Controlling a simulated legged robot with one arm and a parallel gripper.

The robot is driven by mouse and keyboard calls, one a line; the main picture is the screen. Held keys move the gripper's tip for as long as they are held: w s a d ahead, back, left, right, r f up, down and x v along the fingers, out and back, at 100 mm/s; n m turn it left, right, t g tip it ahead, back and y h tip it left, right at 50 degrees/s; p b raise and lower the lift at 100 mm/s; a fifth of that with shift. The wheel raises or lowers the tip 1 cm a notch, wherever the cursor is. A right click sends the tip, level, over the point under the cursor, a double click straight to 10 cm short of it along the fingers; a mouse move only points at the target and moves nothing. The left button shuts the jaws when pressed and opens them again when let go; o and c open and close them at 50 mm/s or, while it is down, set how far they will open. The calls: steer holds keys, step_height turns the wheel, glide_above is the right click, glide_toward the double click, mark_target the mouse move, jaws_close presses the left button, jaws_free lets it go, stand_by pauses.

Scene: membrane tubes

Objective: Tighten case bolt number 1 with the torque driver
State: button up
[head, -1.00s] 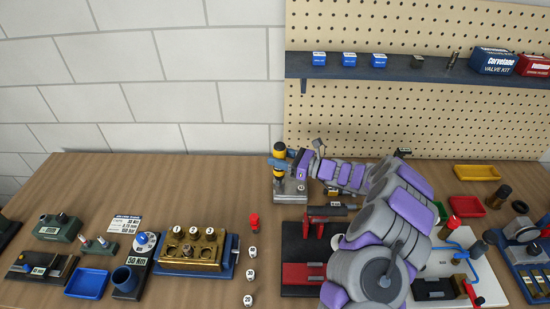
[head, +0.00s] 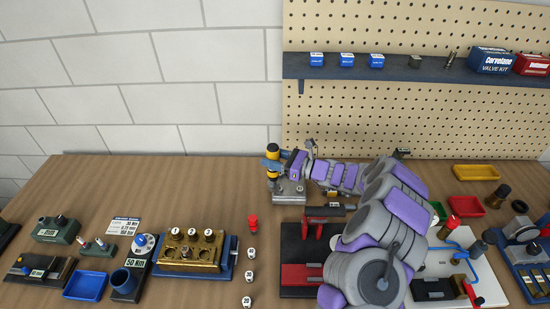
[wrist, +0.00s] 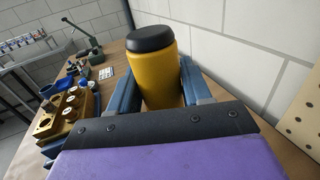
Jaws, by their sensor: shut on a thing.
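The yellow torque driver with a black cap (wrist: 158,70) stands upright between the jaws of my gripper (wrist: 155,95) in the wrist view. In the head view the driver (head: 273,165) is at the back of the bench, above a grey metal stand (head: 290,192), with my blue gripper (head: 277,160) shut around it. I cannot tell whether its lower end is clear of the stand. The brass case (head: 190,252) sits on a blue base to the left, with caps marked 1, 2 and 3 along its back. Cap number 1 (head: 176,233) is the leftmost.
A red piece (head: 253,223) and several white numbered markers (head: 249,275) stand right of the case. A dial unit marked 50 (head: 139,260) and a blue tray (head: 85,285) lie left. A red-and-black fixture (head: 300,255) is below my arm. Bench between driver and case is mostly clear.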

steer(key=shift+a, duration=0.95)
steer(key=shift+d+p, duration=0.4)
steer(key=shift+d, duration=0.9)
steer(key=shift+d+f, duration=0.25)
steer(key=shift+d, duration=0.4)
